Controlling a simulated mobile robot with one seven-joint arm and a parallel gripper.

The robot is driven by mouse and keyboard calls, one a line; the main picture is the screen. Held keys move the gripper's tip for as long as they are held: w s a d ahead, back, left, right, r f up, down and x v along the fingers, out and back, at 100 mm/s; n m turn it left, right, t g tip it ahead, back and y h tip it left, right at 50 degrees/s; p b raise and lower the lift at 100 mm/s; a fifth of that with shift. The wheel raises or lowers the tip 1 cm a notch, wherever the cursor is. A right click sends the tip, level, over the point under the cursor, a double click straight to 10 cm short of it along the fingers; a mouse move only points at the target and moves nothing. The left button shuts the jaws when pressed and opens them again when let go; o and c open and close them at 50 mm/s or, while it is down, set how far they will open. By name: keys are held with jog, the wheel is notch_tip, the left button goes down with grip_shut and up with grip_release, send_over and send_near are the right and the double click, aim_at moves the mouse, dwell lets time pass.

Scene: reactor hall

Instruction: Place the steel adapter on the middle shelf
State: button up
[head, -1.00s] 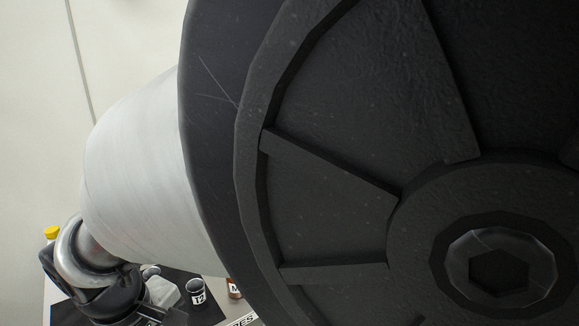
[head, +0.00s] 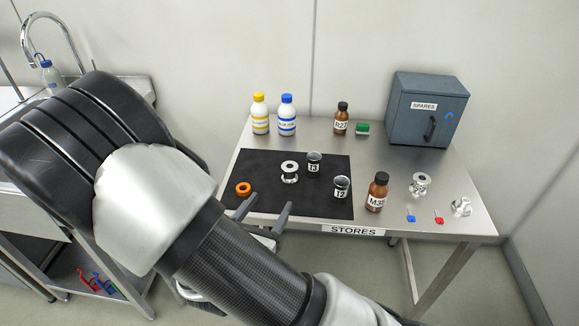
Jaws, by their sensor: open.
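My gripper (head: 264,210) is open and empty at the front edge of the black mat, its two fingers apart and pointing towards the mat. Three bare-metal fittings show. A flanged one (head: 289,173) stands on the mat beyond my fingers. Another flanged one (head: 420,184) stands at the table's right side. A third, of irregular shape (head: 461,207), lies near the right front corner. I cannot tell which is the steel adapter. No middle shelf can be made out; the grey SPARES cabinet (head: 400,125) at the back right has its door shut, hiding its inside.
A sink stands at left.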

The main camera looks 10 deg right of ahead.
jog(key=b, duration=0.2)
send_near(288, 168)
jog(key=shift+w+d+f, duration=0.55)
jog(key=shift+w+d, duration=0.3)
jog(key=shift+d, duration=0.05)
jog(key=shift+r+x, duration=0.15)
jog(key=shift+x, duration=1.3)
jog(key=shift+r+x, duration=0.15)
jog(key=shift+x, duration=1.3)
jog(key=shift+w+a, duration=0.2)
jog(key=c, duration=1.2)
jog(key=shift+r, duration=0.15)
jog(key=shift+c, duration=0.9)
